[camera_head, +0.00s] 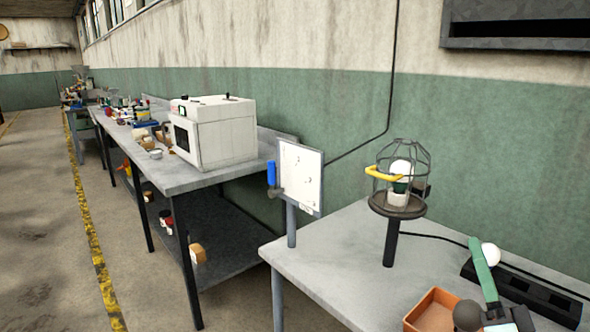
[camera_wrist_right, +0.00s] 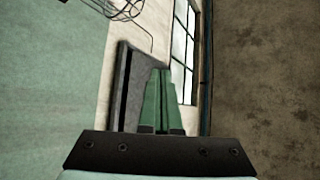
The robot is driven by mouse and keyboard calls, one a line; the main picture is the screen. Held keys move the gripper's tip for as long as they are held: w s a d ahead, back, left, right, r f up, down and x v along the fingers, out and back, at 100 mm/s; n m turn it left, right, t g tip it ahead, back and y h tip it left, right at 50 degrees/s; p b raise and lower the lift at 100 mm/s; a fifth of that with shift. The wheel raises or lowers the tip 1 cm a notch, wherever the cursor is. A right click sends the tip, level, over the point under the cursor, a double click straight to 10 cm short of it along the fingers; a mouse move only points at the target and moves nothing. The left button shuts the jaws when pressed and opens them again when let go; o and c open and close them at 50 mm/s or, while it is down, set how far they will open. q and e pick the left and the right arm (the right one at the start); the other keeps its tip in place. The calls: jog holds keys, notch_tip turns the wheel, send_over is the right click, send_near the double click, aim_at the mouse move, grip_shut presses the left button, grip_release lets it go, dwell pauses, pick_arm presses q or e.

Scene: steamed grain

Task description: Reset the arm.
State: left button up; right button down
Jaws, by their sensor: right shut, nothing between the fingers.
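My right gripper (camera_head: 475,243) is at the lower right of the head view, in front of the near table (camera_head: 335,265). Its green fingers are together and empty, and they point up in the picture. In the right wrist view the same closed green fingers (camera_wrist_right: 162,75) show with nothing between them. Behind them in that view are the wall and a dark recessed frame. My left gripper is in neither view.
A caged lamp (camera_head: 398,205) on a dark post and a whiteboard (camera_head: 300,178) stand at the near table. An orange box (camera_head: 433,312), a white ball (camera_head: 490,255) and a black strip (camera_head: 530,292) are by my right gripper. A white oven (camera_head: 215,132) stands on the farther bench.

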jog(key=s+a+f+n+g+y, duration=0.15)
jog(key=a+f+n+g, duration=0.3)
jog(key=f, duration=0.85)
jog(key=s+a+f+n+g, duration=0.25)
jog(key=a+f+g, duration=0.25)
jog(key=f, duration=0.7)
jog(key=s+a+f+n+g, duration=0.3)
jog(key=s+f+g, duration=0.1)
jog(key=s+f, duration=0.4)
jog(key=s+a+f+n+g, duration=0.2)
jog(key=s+a+f+g, duration=0.1)
jog(key=s+f, duration=0.5)
pick_arm(q)
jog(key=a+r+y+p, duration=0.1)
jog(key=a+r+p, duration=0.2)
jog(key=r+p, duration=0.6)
jog(key=p, duration=0.3)
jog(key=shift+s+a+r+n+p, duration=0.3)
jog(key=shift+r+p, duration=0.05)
jog(key=shift+p, duration=0.05)
pick_arm(e)
jog(key=d+r, duration=0.3)
jog(key=r, duration=0.5)
jog(key=shift+w+d+r+m+h, duration=0.15)
jog(key=shift+d+r+m+h, duration=0.05)
jog(key=shift+r+m+h, duration=0.2)
jog(key=shift+f+t, duration=0.1)
jog(key=shift+t, duration=0.15)
